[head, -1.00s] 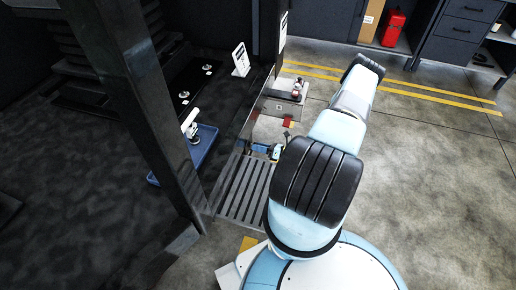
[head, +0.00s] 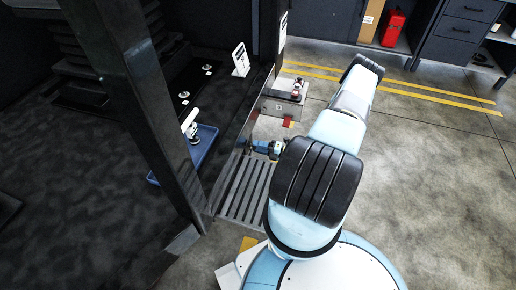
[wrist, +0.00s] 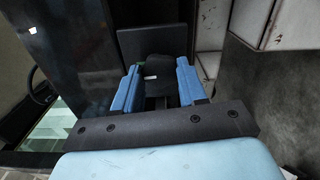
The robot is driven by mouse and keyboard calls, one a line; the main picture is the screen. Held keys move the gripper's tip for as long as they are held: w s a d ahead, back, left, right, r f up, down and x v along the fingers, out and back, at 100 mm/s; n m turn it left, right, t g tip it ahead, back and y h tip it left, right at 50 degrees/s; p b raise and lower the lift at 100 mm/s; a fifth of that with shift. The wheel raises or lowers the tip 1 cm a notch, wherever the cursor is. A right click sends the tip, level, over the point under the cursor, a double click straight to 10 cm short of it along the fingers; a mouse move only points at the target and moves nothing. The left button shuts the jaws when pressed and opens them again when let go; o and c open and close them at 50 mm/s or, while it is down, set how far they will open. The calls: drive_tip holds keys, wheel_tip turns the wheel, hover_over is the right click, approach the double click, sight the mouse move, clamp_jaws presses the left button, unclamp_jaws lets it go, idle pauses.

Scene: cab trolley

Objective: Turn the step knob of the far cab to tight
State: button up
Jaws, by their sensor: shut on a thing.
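A dark knob (wrist: 158,68) with a short white mark sits in front of a dark square plate (wrist: 150,42) in the wrist view. My gripper (wrist: 160,85) has its two blue fingers on either side of the knob and is shut on it. The fingers hide part of its sides. The mark points roughly sideways in the picture; I cannot read any tight or loose marking. In the head view my gripper (head: 262,148) is low by the slatted step (head: 238,200), beside the cab's edge, and the knob cannot be made out there.
A dark cab post (head: 140,100) rises left of my arm. A blue tray (head: 200,150) lies on the cab floor. A grey box (head: 278,112) with small items on top stands beyond my gripper. Open concrete floor (head: 430,170) lies to the right.

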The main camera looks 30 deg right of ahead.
drive_tip(key=shift+d+f+m, duration=0.15)
drive_tip(key=shift+d+m, duration=0.05)
drive_tip(key=shift+m, duration=0.4)
drive_tip(key=o, duration=0.8)
drive_tip(key=shift+o, duration=1.3)
drive_tip(key=shift+a, duration=0.15)
drive_tip(key=v, duration=1.3)
drive_tip(key=shift+s+d, duration=0.25)
drive_tip(key=shift+d, duration=0.05)
